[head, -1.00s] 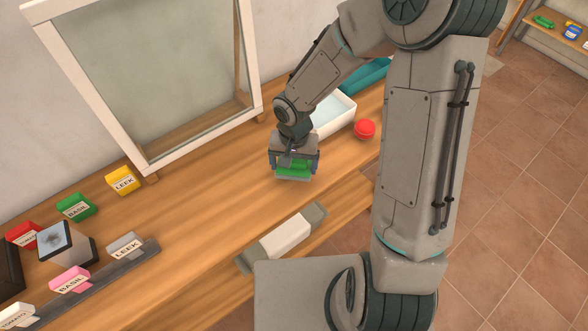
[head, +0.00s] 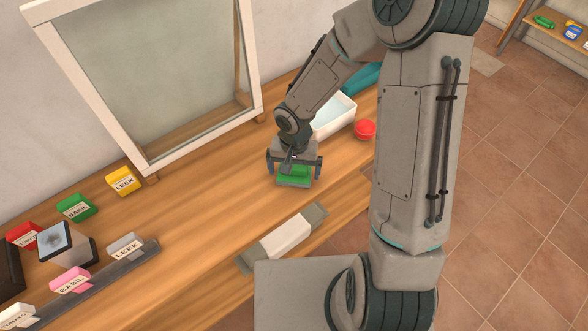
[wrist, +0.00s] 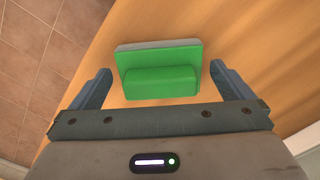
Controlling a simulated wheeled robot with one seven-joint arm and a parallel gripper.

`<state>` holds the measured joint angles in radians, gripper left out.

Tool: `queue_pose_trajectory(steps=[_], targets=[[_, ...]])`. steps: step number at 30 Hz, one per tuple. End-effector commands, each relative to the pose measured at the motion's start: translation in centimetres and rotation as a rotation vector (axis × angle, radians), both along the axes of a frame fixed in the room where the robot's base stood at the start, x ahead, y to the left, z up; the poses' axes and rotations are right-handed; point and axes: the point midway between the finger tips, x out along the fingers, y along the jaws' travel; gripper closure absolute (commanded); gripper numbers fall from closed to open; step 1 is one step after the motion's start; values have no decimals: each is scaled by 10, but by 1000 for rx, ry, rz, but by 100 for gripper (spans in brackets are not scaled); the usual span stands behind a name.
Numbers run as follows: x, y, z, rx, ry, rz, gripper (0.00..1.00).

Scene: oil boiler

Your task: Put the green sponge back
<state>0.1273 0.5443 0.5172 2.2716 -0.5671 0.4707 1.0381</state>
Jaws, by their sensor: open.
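The green sponge (head: 293,181), a block with a raised green grip and a grey layer along one edge, lies on the wooden table (head: 215,215). In the wrist view the sponge (wrist: 160,68) lies just ahead of and between the two fingers, with a gap on both sides. My gripper (head: 294,170) is open above it, and its blue-grey fingers also show in the wrist view (wrist: 162,88). The fingers do not touch the sponge.
A white basin (head: 335,118) and a red round object (head: 365,129) stand behind and right of my gripper. A white-framed glass pane (head: 150,85) stands at the back. Labelled coloured blocks (head: 76,207) are at the left. A white-and-grey item (head: 285,238) lies at the front edge.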

Motion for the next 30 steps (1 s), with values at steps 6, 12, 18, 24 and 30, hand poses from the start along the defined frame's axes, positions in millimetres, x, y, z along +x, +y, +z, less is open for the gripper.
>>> queue_pose_trajectory(steps=[6,12,18,24,30], targets=[[2,-1,42,-1,-6,-2,0],[3,-1,81,-1,-5,-1,0],[3,-1,106,0,-1,0,0],[2,-1,113,0,0,2,0],[-3,-17,131,-41,-35,22,0]])
